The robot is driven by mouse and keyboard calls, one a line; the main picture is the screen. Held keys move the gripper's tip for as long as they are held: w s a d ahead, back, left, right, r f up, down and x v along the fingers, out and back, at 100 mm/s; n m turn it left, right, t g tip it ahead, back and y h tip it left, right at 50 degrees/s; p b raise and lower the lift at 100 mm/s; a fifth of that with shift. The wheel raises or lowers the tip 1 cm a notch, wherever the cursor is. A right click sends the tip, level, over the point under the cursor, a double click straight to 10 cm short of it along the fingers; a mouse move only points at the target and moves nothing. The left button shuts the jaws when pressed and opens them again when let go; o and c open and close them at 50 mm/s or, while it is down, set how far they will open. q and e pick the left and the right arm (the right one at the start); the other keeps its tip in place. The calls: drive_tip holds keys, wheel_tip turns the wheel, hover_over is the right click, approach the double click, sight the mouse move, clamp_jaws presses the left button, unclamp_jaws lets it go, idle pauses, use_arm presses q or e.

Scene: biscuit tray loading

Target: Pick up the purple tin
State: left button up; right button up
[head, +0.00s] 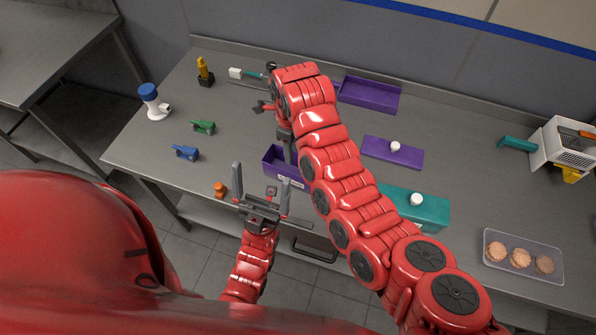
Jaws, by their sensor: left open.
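An open purple tin (272,164) with a pale label on its front stands at the front middle of the table, partly hidden by my arms. My left gripper (261,185) is open at the table's front edge, its two fingers apart, just in front of the tin; nothing shows between them. My right arm reaches across the table, and its gripper (287,146) points down at the tin. Its fingers are mostly hidden, so I cannot tell whether they touch the tin.
A purple lid (376,151) with a white knob and a purple tray (369,95) lie behind. A teal tin (432,210) stands right of my right arm, with a biscuit tray (490,255) beyond. Green (204,127) and blue (186,153) items and an orange piece (220,188) lie left.

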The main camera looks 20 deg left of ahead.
drive_tip(key=b, duration=0.5)
hover_over(292, 186)
wheel_tip(292, 186, down, 8)
drive_tip(key=shift+w+f+p, duration=0.25)
drive_tip(key=shift+f+p, duration=0.15)
drive_tip(key=shift+f, duration=0.5)
drive_tip(key=f+p, duration=0.1)
drive_tip(key=f, duration=0.1)
drive_tip(key=f+p, duration=0.1)
drive_tip(key=shift+s+f+p, duration=0.2)
drive_tip(key=shift+f+p, duration=0.15)
drive_tip(key=shift+a+f, duration=0.1)
drive_tip(key=shift+f, duration=0.6)
clamp_jaws()
drive_tip(key=shift+w, duration=0.1)
